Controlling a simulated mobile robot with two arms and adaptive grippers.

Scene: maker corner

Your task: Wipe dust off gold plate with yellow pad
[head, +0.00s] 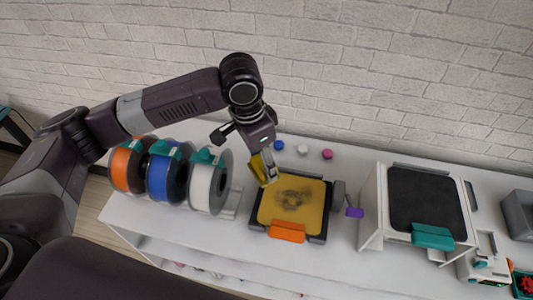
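The gold plate (314,192) lies in a dark frame on the white bench, with an orange tab at its front edge. A dark dust smudge covers the middle of the plate. My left gripper (266,171) is shut on the yellow pad (257,168) at the plate's back left corner. The pad is tilted, and I cannot tell whether it touches the plate. The gripper's fingers hide part of the pad. My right gripper is not in view.
Orange, blue and white spools (204,188) stand left of the plate. Several small coloured caps (303,150) lie behind it. A purple-handled tool (354,212) and a white machine with a dark top (422,195) are to the right. A brick wall closes the back.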

